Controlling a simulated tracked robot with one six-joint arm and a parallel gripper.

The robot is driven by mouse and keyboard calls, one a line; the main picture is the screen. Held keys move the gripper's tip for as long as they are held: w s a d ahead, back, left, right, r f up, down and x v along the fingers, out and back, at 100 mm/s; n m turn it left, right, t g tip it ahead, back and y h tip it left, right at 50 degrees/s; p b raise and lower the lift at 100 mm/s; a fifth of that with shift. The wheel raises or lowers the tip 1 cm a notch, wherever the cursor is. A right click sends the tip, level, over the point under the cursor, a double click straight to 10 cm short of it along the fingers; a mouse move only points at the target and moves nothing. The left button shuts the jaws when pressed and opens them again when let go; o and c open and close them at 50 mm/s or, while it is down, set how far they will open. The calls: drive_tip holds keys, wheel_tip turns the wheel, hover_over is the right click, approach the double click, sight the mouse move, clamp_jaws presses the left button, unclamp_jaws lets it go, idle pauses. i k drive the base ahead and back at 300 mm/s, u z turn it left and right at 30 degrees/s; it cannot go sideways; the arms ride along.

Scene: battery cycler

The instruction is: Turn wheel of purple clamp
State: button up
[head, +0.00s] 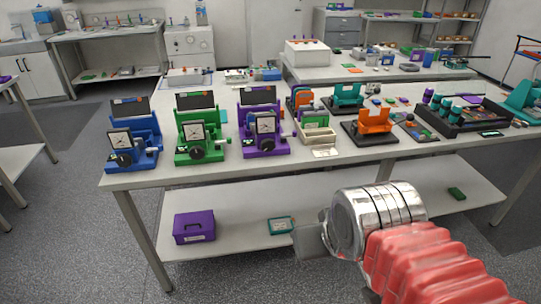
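The purple clamp (262,125) stands upright on the front table, third from the left in a row of similar clamps. It has a dark panel at the top and a white dial on its face. Its dark wheel (266,144) is low on the front, below the dial. My gripper (312,240) is at the lower middle right, in front of the table and well apart from the clamp. Its fingers point left, and I cannot tell how far apart they are. Nothing shows held in it.
A blue clamp (133,135) and a green clamp (200,130) stand left of the purple one. A purple box (194,227) sits on the lower shelf. Grey floor is clear at front left.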

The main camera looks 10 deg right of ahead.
sight(268, 144)
drive_tip(key=k, duration=1.2)
drive_tip(key=u, duration=0.4)
drive_tip(key=i, duration=1.05)
drive_tip(key=u, duration=0.55)
drive_tip(key=i, duration=0.95)
drive_tip(key=u, duration=0.1)
